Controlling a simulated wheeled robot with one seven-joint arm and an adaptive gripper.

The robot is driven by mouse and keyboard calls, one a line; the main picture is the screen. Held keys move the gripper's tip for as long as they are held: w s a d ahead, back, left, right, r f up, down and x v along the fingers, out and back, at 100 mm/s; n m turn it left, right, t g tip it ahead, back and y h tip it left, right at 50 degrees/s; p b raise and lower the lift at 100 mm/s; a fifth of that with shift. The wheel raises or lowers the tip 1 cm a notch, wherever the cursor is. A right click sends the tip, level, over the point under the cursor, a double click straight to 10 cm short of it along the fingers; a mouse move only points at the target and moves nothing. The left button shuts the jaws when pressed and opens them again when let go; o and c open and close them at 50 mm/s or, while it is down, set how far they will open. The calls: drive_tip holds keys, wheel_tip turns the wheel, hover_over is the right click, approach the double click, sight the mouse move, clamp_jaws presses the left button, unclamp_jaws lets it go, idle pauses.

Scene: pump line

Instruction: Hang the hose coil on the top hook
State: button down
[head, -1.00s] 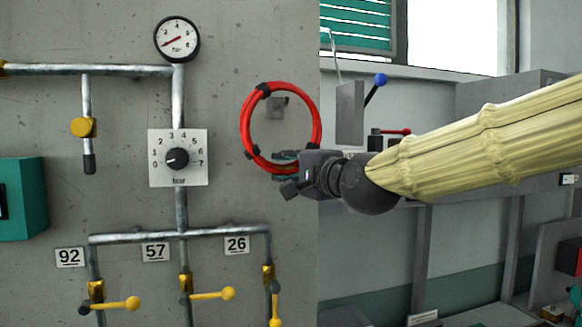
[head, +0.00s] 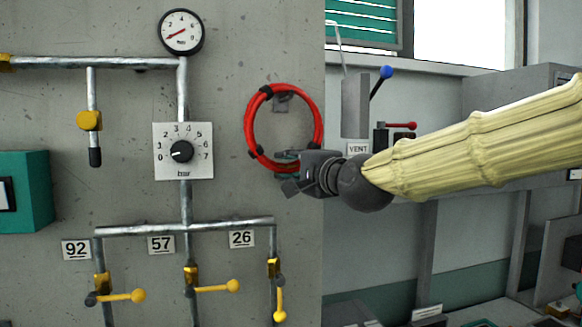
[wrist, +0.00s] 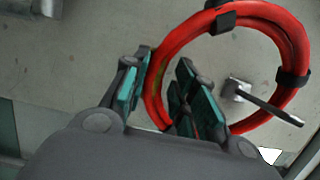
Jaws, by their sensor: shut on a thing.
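The red hose coil (head: 249,121), bound with black bands, is upright in front of the grey wall panel in the head view. My gripper (head: 288,165) is shut on its lower part. In the wrist view the coil (wrist: 292,40) passes between the teal finger pads of my gripper (wrist: 168,100). A grey hook (head: 282,101) shows through the ring near its top in the head view. In the wrist view a hook (wrist: 262,101) with a plate and a dark peg shows inside and across the ring. I cannot tell whether the coil touches the hook.
Left of the coil are a dial (head: 183,151), a pressure gauge (head: 181,32) and pipes with yellow valve handles (head: 213,287). Right of the panel edge are a blue-knobbed lever (head: 380,80), a red lever (head: 400,125) and a VENT label (head: 358,148).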

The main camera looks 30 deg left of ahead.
idle(0.4)
drive_tip(key=c, duration=1.1)
unclamp_jaws()
